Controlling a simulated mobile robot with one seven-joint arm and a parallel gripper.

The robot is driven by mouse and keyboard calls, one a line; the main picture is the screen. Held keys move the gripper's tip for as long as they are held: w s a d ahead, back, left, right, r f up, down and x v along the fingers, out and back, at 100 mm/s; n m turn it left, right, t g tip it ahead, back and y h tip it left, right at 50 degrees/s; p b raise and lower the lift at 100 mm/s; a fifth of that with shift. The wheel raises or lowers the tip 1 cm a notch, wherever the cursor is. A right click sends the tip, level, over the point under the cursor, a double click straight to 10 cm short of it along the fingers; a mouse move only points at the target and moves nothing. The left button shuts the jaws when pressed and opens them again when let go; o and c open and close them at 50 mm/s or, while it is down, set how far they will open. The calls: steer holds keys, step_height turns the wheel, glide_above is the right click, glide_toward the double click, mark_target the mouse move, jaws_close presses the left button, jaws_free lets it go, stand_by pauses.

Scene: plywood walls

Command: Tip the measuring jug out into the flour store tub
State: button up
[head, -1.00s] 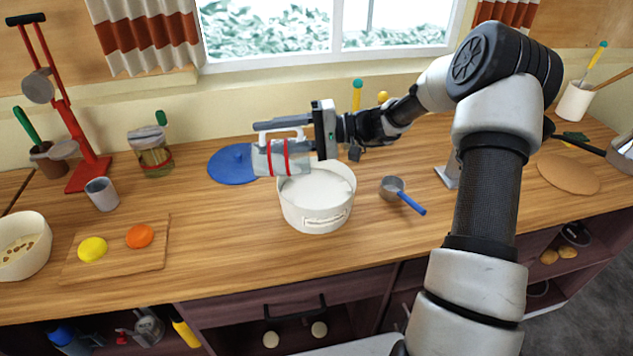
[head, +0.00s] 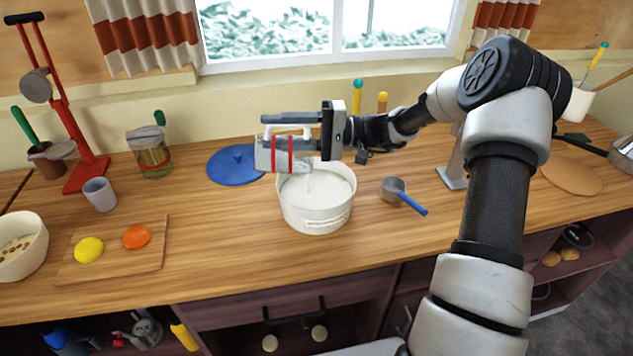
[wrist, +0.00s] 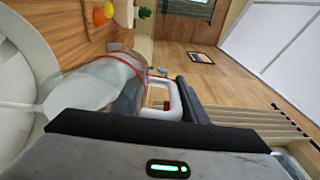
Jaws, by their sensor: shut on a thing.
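The measuring jug (head: 281,154) is a clear grey vessel with red bands and a white handle. My gripper (head: 300,125) is shut on its handle and holds it above the back left of the tub. The jug lies tipped on its side, and a thin pale stream runs down from it into the tub. The flour store tub (head: 317,221) is round and white with a label on its front; pale contents show inside. In the wrist view the jug (wrist: 100,85) lies tipped beside the tub's rim (wrist: 32,50), with the white handle (wrist: 172,105) between my fingers.
A blue lid (head: 232,166) lies behind and left of the tub. A blue-handled scoop (head: 402,195) is to its right. A board (head: 115,258) with yellow and orange discs and a grey cup (head: 100,194) are at left. The counter in front of the tub is clear.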

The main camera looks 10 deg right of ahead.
steer(key=shift+s+d+r+y+b, duration=0.1)
steer(key=shift+d+r+y+b, duration=0.2)
steer(key=shift+d+y+b, duration=0.25)
steer(key=shift+s+d+r+y+b, duration=0.1)
steer(key=shift+d+r+y+b, duration=0.15)
steer(key=shift+d+y+b, duration=0.25)
stand_by(0.7)
steer(key=shift+s+d+r+t+y+b, duration=0.15)
steer(key=shift+d+y+b, duration=0.15)
steer(key=shift+d+y, duration=0.25)
steer(key=shift+w+d+r+t+y+b, duration=0.15)
steer(key=shift+d+y+b, duration=0.2)
steer(key=shift+d, duration=0.25)
